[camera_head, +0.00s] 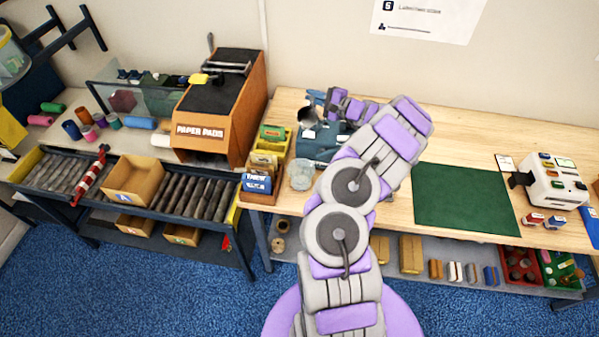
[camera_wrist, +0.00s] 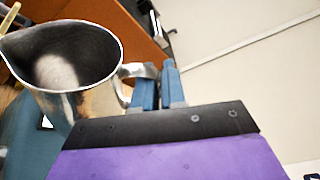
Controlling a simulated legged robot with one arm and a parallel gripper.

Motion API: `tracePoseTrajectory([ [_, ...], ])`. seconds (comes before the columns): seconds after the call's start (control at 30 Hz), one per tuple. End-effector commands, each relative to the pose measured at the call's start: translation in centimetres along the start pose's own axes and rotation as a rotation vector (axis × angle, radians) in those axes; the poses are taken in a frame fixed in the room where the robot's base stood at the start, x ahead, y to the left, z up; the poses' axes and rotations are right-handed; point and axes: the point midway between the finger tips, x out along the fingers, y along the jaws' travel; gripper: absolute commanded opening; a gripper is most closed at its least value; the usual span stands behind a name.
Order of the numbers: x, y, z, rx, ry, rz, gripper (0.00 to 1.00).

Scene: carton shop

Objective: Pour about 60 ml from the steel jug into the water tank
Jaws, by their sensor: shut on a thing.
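The steel jug (camera_wrist: 95,95) fills the left of the wrist view, its spout toward the left edge and its mouth facing the camera. My gripper (camera_wrist: 160,80) is shut on the jug's handle with its blue fingers. A pale patch shows inside the jug; I cannot tell whether it is water or a reflection. A clear round vessel (camera_head: 300,175) stands in front of that machine. I cannot tell which part is the water tank.
A brown paper-pads cabinet (camera_head: 222,107) stands close to the left of the jug. Small boxes (camera_head: 262,165) are at the bench's left end. A green mat (camera_head: 466,198) lies to the right, with a white machine (camera_head: 553,180) beyond it. Bare wood lies behind the mat.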

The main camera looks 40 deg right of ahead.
Motion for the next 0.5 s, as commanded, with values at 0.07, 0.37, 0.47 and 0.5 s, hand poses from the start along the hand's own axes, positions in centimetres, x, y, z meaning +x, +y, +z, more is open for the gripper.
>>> tracePoseTrajectory([
  [0.07,-0.1,0.4,0.3,-0.046,-0.003,-0.022,0.0],
  [0.37,-0.1,0.7,3.0,-0.215,-0.01,-0.071,0.0],
  [0.47,-0.1,0.9,3.4,-0.25,-0.01,-0.078,0.0],
  [0.5,-0.2,0.9,3.4,-0.26,-0.01,-0.081,0.0],
])
